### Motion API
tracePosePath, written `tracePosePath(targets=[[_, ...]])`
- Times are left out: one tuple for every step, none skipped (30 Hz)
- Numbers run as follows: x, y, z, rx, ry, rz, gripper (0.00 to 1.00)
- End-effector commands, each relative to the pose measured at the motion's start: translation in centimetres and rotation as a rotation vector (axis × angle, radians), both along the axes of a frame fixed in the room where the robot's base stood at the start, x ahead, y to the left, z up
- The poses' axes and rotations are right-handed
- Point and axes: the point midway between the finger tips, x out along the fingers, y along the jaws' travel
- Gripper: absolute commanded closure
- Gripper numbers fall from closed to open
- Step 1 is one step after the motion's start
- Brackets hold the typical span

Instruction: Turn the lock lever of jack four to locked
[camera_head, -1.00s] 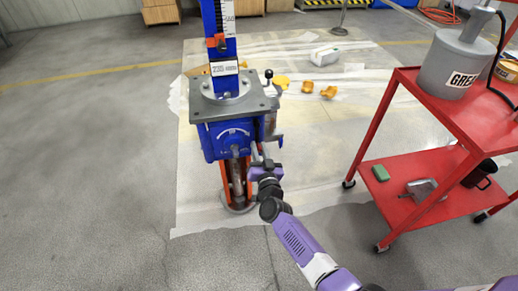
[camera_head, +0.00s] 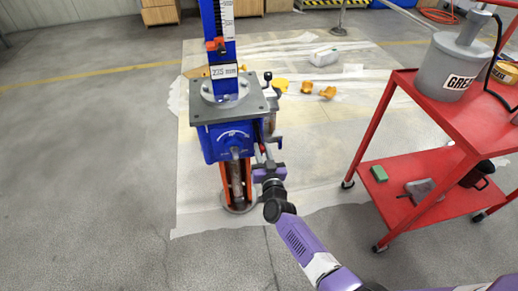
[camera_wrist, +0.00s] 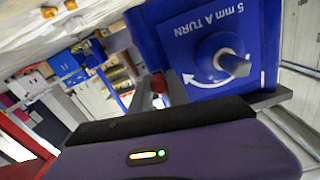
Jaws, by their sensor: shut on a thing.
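The jack (camera_head: 232,143) stands upright in the head view, a blue housing under a grey top plate, with orange-red supports below. No jack number is legible. My gripper (camera_head: 264,163) is at the lower right of the housing. In the wrist view the grey fingers (camera_wrist: 157,91) are shut at a red-ended lever (camera_wrist: 176,88), beside the blue face marked "5 mm A TURN". The fingers and housing hide most of the lever, and I cannot tell its lock position. The round screw shaft (camera_wrist: 233,64) sticks out of that face.
A red trolley (camera_head: 425,190) with a grease pot (camera_head: 452,66) stands to the right. Orange pieces (camera_head: 327,92) and a whitish container (camera_head: 324,56) lie on the sheet behind the jack. A black-knobbed rod (camera_head: 268,77) rises beside the top plate. The floor at left is clear.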

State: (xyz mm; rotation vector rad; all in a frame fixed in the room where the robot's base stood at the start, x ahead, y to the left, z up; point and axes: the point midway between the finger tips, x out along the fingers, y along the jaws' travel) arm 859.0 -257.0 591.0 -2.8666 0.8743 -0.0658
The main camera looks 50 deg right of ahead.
Motion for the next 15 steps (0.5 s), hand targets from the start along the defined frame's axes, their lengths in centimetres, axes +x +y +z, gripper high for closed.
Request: tracePosePath(targets=[[-0.5, -0.7, 0.3, -0.028, 0.022, -0.010, 1.00], [-0.7, -0.9, 0.3, -0.049, 0.036, -0.011, 1.00], [-0.8, -1.1, 0.4, -0.079, 0.056, -0.011, 1.00], [-1.0, -1.3, 0.5, -0.101, 0.071, -0.011, 1.00], [-1.1, -1.5, 0.6, -0.125, 0.087, -0.011, 1.00], [-1.2, -1.7, 0.7, -0.156, 0.108, -0.011, 1.00], [-1.4, -1.9, 0.8, -0.180, 0.124, -0.011, 1.00], [-1.5, -2.1, 0.9, -0.203, 0.141, -0.011, 1.00], [-1.7, -2.3, 1.0, -0.235, 0.163, -0.011, 1.00], [-1.8, -2.5, 1.1, -0.259, 0.177, -0.011, 1.00], [-1.9, -2.7, 1.3, -0.283, 0.194, -0.011, 1.00], [-2.1, -2.9, 1.5, -0.315, 0.215, -0.012, 1.00], [-2.2, -3.1, 1.6, -0.338, 0.231, -0.012, 1.00], [-2.3, -3.2, 1.7, -0.362, 0.247, -0.011, 1.00], [-2.4, -3.4, 1.9, -0.392, 0.268, -0.011, 1.00]])
